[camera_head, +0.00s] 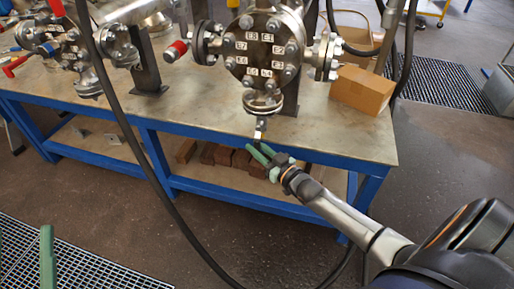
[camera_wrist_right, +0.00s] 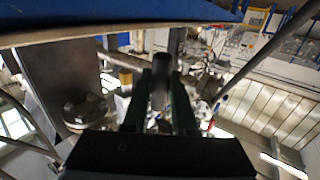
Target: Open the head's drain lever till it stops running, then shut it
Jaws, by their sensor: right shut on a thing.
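The vessel head (camera_head: 262,52) is a dark round flange with numbered labels and bolts, above the bench in the head view. A short flanged drain (camera_head: 262,102) hangs below it, with a small fitting under it near the bench's front edge. My right gripper (camera_head: 262,150) is at this fitting, its green fingers shut. In the right wrist view, a dark round-ended handle (camera_wrist_right: 161,72), seemingly the drain lever, sits between the fingers. The lever's angle and any flow are too small or hidden to tell. My left gripper (camera_head: 24,240) is at the lower left, fingers apart and empty.
The blue-framed bench (camera_head: 215,125) holds a cardboard box (camera_head: 362,90) at right and another piped vessel with red handles (camera_head: 18,65) at left. Brown blocks (camera_head: 225,156) lie on the lower shelf. A black hose (camera_head: 135,140) loops across the front.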

